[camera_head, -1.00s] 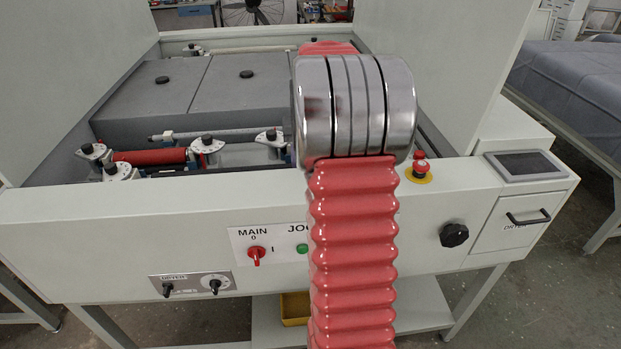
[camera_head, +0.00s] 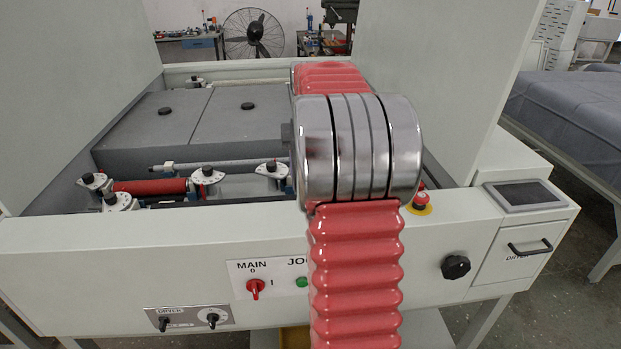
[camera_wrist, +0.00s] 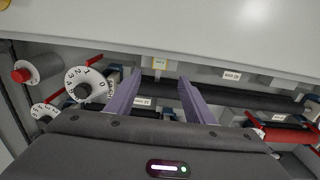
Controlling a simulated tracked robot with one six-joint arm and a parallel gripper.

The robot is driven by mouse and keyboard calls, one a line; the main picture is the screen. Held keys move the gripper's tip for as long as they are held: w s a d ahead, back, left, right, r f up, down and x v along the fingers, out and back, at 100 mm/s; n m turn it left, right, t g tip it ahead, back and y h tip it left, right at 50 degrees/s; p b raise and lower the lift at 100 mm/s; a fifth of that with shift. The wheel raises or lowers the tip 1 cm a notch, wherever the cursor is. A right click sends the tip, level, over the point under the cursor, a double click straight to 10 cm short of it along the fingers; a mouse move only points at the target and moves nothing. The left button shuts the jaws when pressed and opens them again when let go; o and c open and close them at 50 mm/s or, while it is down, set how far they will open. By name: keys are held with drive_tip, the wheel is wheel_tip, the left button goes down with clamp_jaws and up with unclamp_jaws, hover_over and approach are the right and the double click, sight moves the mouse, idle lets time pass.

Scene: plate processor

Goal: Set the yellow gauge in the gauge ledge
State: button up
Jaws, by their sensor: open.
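My gripper (camera_wrist: 158,78) shows in the wrist view with its two purple fingers apart and nothing seen between them. It is over the inside of the plate processor. I cannot make out the gauge ledge for certain. In the head view my arm hides part of the machine, and my gripper is out of sight.
A white numbered dial (camera_wrist: 84,84) and a dark roller (camera_wrist: 238,97) lie near my fingers. In the head view, grey covers (camera_head: 150,120), a red roller (camera_head: 150,187), a red stop button (camera_head: 420,199) and a screen (camera_head: 525,194) show. High side panels (camera_head: 430,70) flank the opening.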

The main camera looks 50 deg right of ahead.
drive_tip(key=shift+n+t+h, duration=0.3)
drive_tip(key=shift+n+t, duration=0.2)
drive_tip(key=shift+n, duration=0.4)
drive_tip(key=a+r, duration=0.1)
drive_tip(key=a, duration=0.2)
drive_tip(key=a+r, duration=0.1)
drive_tip(key=a, duration=0.3)
drive_tip(key=a+r, duration=0.1)
drive_tip(key=a, duration=0.2)
drive_tip(key=shift+a+r, duration=0.2)
drive_tip(key=shift+a, duration=0.05)
drive_tip(key=shift+n+t, duration=0.6)
drive_tip(key=shift+n, duration=0.3)
drive_tip(key=a, duration=0.3)
drive_tip(key=s+a+r, duration=0.1)
drive_tip(key=a, duration=0.2)
drive_tip(key=s+a, duration=0.1)
drive_tip(key=a, duration=0.2)
drive_tip(key=shift+s+a+r, duration=0.2)
drive_tip(key=shift+a+r, duration=0.05)
drive_tip(key=s+a+f+n+t, duration=0.1)
drive_tip(key=s+a+f+n, duration=0.1)
drive_tip(key=s+a, duration=0.4)
drive_tip(key=s+a+f+n+t, duration=0.2)
drive_tip(key=s+a, duration=0.4)
drive_tip(key=a, duration=0.5)
drive_tip(key=shift+f, duration=0.4)
drive_tip(key=shift+c, duration=0.6)
